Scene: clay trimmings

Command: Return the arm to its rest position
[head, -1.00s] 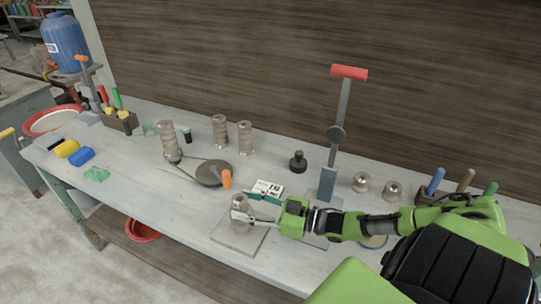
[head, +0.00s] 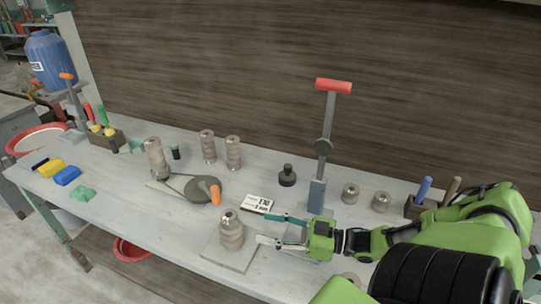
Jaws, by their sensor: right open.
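My right gripper (head: 268,230) is at the front middle of the bench in the head view, with its green arm coming in from the right. Its two fingers are spread and empty, pointing left. A grey-brown ribbed clay piece (head: 231,232) stands upright just left of the fingertips, apart from them, on a square grey plate (head: 218,257). My left gripper is not in view.
A tall lever tool with a red handle (head: 333,85) stands behind my right gripper. A printed card (head: 258,203) and a grey disc with an orange handle (head: 202,190) lie nearby. A tool block (head: 420,207) stands at right. The front left of the bench holds sponges (head: 67,175).

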